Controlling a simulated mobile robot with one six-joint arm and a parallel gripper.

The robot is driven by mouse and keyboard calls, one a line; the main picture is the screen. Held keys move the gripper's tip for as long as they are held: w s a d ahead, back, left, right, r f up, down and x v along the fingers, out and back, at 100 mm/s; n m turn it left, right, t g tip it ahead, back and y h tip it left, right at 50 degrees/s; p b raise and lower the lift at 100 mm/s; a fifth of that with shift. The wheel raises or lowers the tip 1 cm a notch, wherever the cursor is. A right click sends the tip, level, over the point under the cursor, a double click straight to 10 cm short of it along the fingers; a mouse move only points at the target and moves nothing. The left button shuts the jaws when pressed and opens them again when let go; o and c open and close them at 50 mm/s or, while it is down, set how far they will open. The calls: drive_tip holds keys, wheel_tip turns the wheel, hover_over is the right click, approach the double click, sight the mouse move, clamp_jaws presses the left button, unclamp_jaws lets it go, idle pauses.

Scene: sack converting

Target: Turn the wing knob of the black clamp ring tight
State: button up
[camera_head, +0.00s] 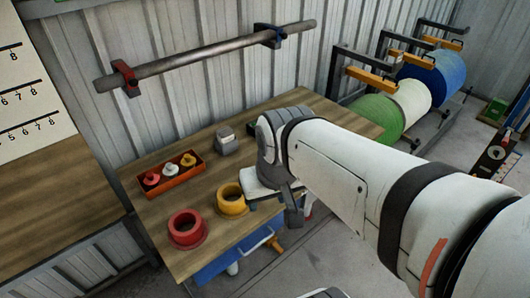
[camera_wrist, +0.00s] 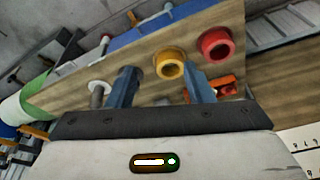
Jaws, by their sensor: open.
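I cannot make out a black clamp ring with a wing knob for certain. The yellow flanged ring (camera_wrist: 170,64) shows beyond and between the fingers. My arm hides part of the table in the head view.
The table holds a red flanged ring (camera_head: 186,228), an orange tray (camera_head: 172,182) with small red, white and yellow pieces, and a grey block (camera_head: 227,140). Green, white and blue rolls (camera_head: 412,100) stand at the back right.

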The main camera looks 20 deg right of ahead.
drive_tip(key=o, duration=0.3)
drive_tip(key=f+m+y+b, duration=0.1)
drive_tip(key=f+m+b, duration=0.1)
drive_tip(key=f, duration=0.1)
drive_tip(key=a+f+m+g+y+b, duration=0.1)
drive_tip(key=f+b, duration=0.1)
drive_tip(key=f, duration=0.2)
drive_tip(key=w+a+f+m+g+y+b, duration=0.1)
drive_tip(key=f+m+b, duration=0.1)
drive_tip(key=f+b, duration=0.1)
drive_tip(key=shift+f+m+y, duration=0.3)
drive_tip(key=shift+y, duration=0.1)
drive_tip(key=w+d+f+m+t+y+b, duration=0.6)
drive_tip(key=w+f+m+t+y+b, duration=0.15)
drive_tip(key=w+f+m+b, duration=0.65)
drive_tip(key=w+d+f+m+t+h+b, duration=0.2)
drive_tip(key=d+m+t+h, duration=0.15)
drive_tip(key=d+m, duration=0.35)
drive_tip(key=w+d+f+m+t+h+b, duration=0.2)
drive_tip(key=d+m+t, duration=0.25)
drive_tip(key=d, duration=0.45)
drive_tip(key=shift+n, duration=0.25)
drive_tip(key=x, duration=0.6)
drive_tip(key=shift+w+a+r+b, duration=0.15)
drive_tip(key=shift+w+a+b, duration=0.2)
drive_tip(key=shift+a, duration=0.1)
drive_tip(key=c, duration=1)
